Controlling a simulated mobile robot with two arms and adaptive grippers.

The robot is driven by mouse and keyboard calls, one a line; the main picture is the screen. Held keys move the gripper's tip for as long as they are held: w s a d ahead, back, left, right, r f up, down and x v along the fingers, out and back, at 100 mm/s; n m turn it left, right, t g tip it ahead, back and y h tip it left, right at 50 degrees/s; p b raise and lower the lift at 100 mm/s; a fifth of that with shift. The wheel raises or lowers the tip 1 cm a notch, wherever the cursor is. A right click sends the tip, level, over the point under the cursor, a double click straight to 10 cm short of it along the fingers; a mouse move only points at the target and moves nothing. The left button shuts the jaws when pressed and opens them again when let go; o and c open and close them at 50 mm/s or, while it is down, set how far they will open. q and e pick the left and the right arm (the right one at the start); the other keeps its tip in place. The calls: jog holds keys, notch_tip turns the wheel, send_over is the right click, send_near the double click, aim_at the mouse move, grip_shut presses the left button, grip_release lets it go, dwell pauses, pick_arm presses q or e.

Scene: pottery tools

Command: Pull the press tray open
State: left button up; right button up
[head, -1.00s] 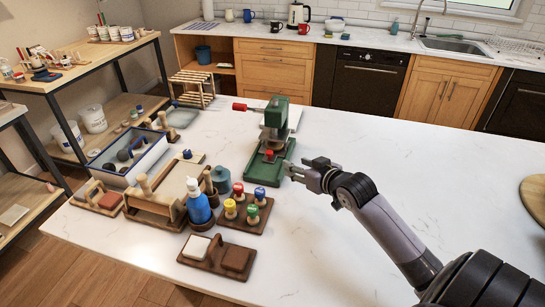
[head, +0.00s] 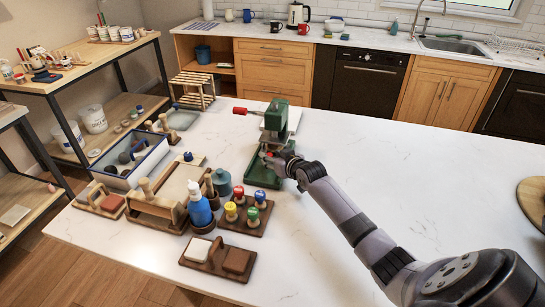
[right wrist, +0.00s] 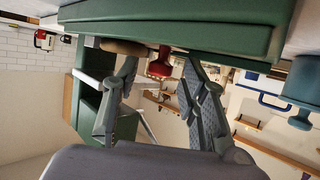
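The green press (head: 274,118) stands on the table with a red-tipped lever at its upper left. Its green tray or base (head: 262,176) lies low at the front. A red knob (head: 266,155) sits by the tray, partly hidden by my right gripper (head: 284,160). In the right wrist view the red knob (right wrist: 160,64) shows between the two fingertips of my right gripper (right wrist: 158,75). The fingers are apart, with gaps beside the knob. A green slab (right wrist: 170,35) of the press runs across the top of that view. My left gripper is not in view.
A teal jar (head: 222,181), a blue bottle (head: 199,207) and a rack of coloured stamps (head: 247,216) stand left of the press. A tool-filled tray (head: 103,177) is farther left. The table right of my arm is mostly clear.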

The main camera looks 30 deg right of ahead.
jog(key=shift+w, duration=0.1)
jog(key=shift+c, duration=0.2)
grip_shut()
dwell(0.7)
